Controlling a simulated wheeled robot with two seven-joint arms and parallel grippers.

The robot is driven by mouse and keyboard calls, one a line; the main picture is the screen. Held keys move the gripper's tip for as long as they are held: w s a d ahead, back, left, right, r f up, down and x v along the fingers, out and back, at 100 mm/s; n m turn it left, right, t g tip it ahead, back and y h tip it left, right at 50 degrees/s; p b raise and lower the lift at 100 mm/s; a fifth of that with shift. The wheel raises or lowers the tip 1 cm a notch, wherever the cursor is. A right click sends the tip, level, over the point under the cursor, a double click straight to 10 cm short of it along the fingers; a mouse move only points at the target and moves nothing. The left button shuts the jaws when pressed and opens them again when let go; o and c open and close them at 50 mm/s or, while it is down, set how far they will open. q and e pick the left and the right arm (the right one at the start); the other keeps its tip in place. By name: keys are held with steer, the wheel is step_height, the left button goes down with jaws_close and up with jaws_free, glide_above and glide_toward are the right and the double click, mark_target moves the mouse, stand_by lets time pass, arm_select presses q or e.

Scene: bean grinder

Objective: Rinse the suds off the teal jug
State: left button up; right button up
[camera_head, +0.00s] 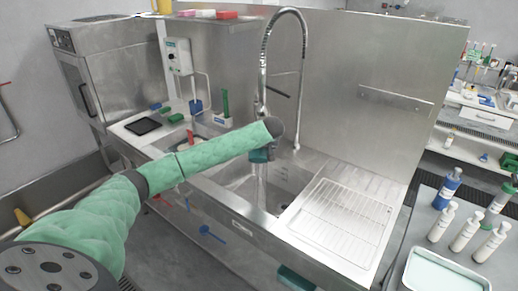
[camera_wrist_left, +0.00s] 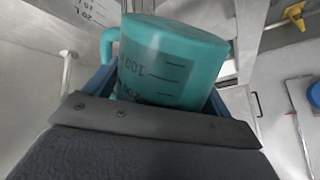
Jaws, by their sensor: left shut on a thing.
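The teal jug (camera_wrist_left: 165,70) fills the middle of the left wrist view. It has dark measuring marks and a handle (camera_wrist_left: 108,45) on its left; I see no clear suds on the side facing me. My left gripper (camera_wrist_left: 160,100) is shut on it, with blue fingers at both sides. In the head view the jug (camera_head: 258,155) shows small under the end of my left arm, over the sink basin (camera_head: 240,185). The tall arched faucet (camera_head: 264,65) comes down just behind that arm end. A pale streak, perhaps water, hangs below the jug. My right gripper is out of view.
A wire drying rack (camera_head: 340,215) lies on the drainboard right of the basin. Left of the basin are a dark tray (camera_head: 143,126) and green and blue items. A side table at right holds several bottles (camera_head: 467,228) and a pale tub (camera_head: 445,272).

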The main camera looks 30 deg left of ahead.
mark_target(252, 158)
arm_select(q)
steer(key=shift+s+d+r+p, duration=0.15)
steer(key=shift+s+p, duration=0.15)
steer(key=shift+s, duration=0.15)
steer(key=shift+s+d+p, duration=0.25)
steer(key=shift+s+p, duration=0.15)
steer(key=shift+s, duration=0.35)
steer(key=shift+s+d+p, duration=0.3)
steer(key=shift+s+p, duration=0.15)
steer(key=shift+s, duration=0.4)
steer(key=shift+s+d+p, duration=0.25)
steer(key=shift+s+p, duration=0.15)
steer(key=shift+s, duration=0.5)
steer(key=shift+s+d+p, duration=0.3)
steer(key=shift+s+p, duration=0.15)
steer(key=shift+s, duration=0.4)
steer(key=shift+s+d+r+p, duration=0.25)
steer(key=shift+s+r+p, duration=0.55)
steer(key=shift+p, duration=0.25)
steer(key=shift+s+d, duration=0.1)
steer(key=shift+s, duration=0.2)
steer(key=shift+s+d+r, duration=0.2)
steer(key=shift+s+r, duration=0.25)
steer(key=shift+s+d+r, duration=0.25)
steer(key=shift+s+r, duration=0.4)
steer(key=shift+s, duration=0.2)
